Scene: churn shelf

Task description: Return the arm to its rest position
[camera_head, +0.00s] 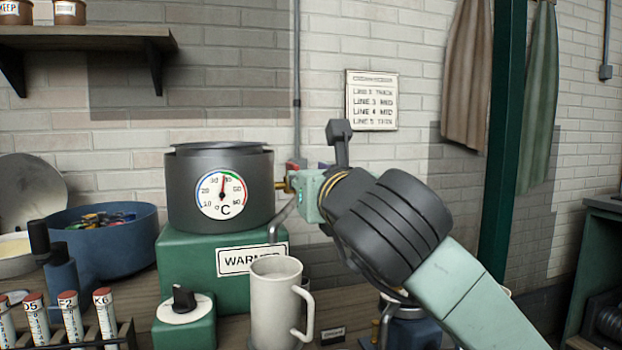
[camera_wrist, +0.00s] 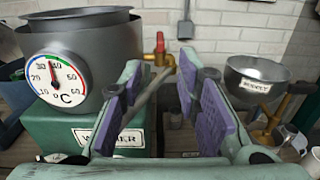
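My arm reaches in from the lower right in the head view. My gripper (camera_head: 302,188) is at the right side of the dark grey pot, by its brass tap. In the wrist view my gripper (camera_wrist: 160,72) is open, with purple pads apart and a grey spout seen between them; whether a pad touches it I cannot tell. The pot (camera_head: 180,190) has a round °C dial (camera_head: 222,194) and sits on a green warmer base (camera_head: 190,262). The tap (camera_wrist: 159,52) has a red top in the wrist view. Part of the tap is hidden behind my gripper in the head view.
A cream mug (camera_head: 274,305) stands below the tap. A knob box (camera_head: 184,318), capped tubes (camera_head: 70,315) and a blue bowl (camera_head: 100,250) are to the left. A metal pan (camera_wrist: 256,85) on a brass stand is at right in the wrist view. A green post (camera_head: 503,140) stands right.

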